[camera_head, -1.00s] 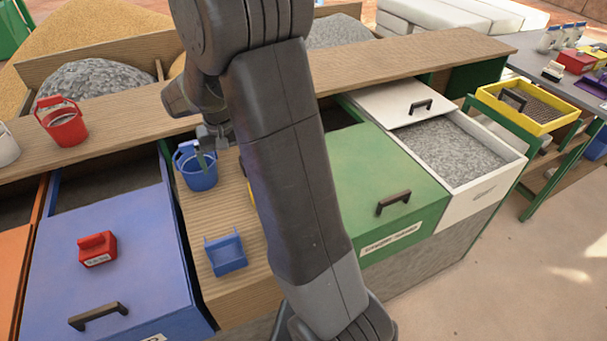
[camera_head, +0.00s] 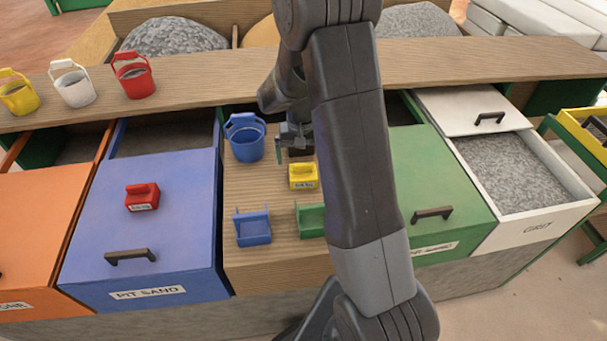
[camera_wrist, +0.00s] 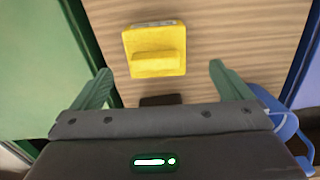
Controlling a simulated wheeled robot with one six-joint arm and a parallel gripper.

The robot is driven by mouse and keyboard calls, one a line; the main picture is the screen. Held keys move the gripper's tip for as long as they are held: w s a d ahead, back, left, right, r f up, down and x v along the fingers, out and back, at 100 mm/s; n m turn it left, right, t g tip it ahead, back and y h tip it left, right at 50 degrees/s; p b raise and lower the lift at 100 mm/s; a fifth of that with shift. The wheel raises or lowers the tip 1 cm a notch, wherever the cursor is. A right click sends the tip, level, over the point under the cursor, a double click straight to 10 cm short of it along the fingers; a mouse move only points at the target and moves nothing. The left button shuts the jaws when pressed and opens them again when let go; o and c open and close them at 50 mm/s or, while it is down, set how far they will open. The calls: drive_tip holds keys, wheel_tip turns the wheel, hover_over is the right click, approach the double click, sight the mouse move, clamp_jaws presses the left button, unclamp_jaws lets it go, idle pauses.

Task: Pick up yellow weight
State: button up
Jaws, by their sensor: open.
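The yellow weight (camera_head: 303,176) stands on the wooden counter between the blue and green bins, a block with a raised grip on top. In the wrist view the yellow weight (camera_wrist: 155,50) lies ahead of the fingertips, roughly midway between them and a little left. My gripper (camera_head: 293,150) is above and just behind the weight in the head view, partly hidden by my arm. In the wrist view my gripper (camera_wrist: 160,82) has its two green fingers wide apart with nothing between them.
A blue bucket (camera_head: 246,139) stands close to the gripper. A blue holder (camera_head: 252,227) and a green holder (camera_head: 310,220) sit in front of the weight. A red weight (camera_head: 142,196) rests on the blue bin lid (camera_head: 170,245). Several buckets line the back shelf.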

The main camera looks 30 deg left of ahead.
sight(303, 164)
drive_tip(key=shift+w+d+f+p, duration=0.15)
drive_tip(key=shift+f+p, duration=0.2)
drive_tip(key=shift+f, duration=1.05)
drive_tip(key=shift+s+d+f+p, duration=0.1)
drive_tip(key=shift+f+p, duration=0.2)
drive_tip(key=shift+f, duration=1.05)
drive_tip(key=shift+c, duration=0.2)
drive_tip(key=shift+w, duration=0.1)
drive_tip(key=c, duration=1.5)
